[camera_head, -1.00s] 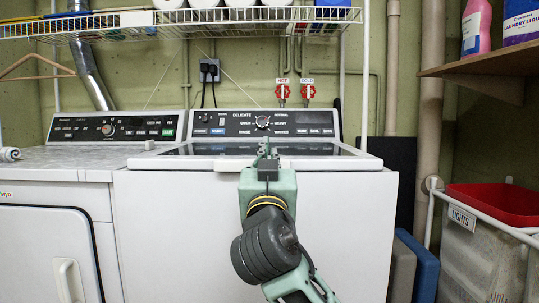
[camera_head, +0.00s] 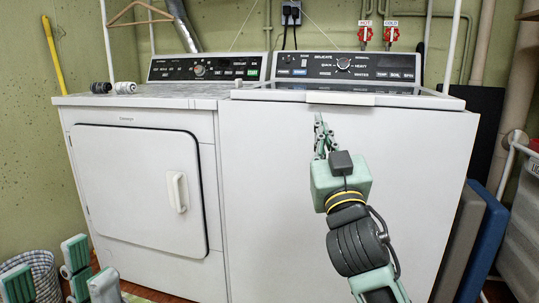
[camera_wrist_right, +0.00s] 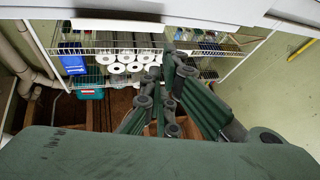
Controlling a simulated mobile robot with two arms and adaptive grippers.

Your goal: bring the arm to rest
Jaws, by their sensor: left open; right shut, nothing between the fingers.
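The lid is down. In the right wrist view, the fingers (camera_wrist_right: 160,95) show beyond the green palm. My left gripper (camera_head: 60,275) is at the bottom left corner, with its green finger pads spread apart and nothing between them. The rest of the left arm is out of view.
A white dryer (camera_head: 140,185) with its door shut stands left of the washer. A patterned basket (camera_head: 38,270) is on the floor at left. Blue and grey panels (camera_head: 478,240) lean right of the washer.

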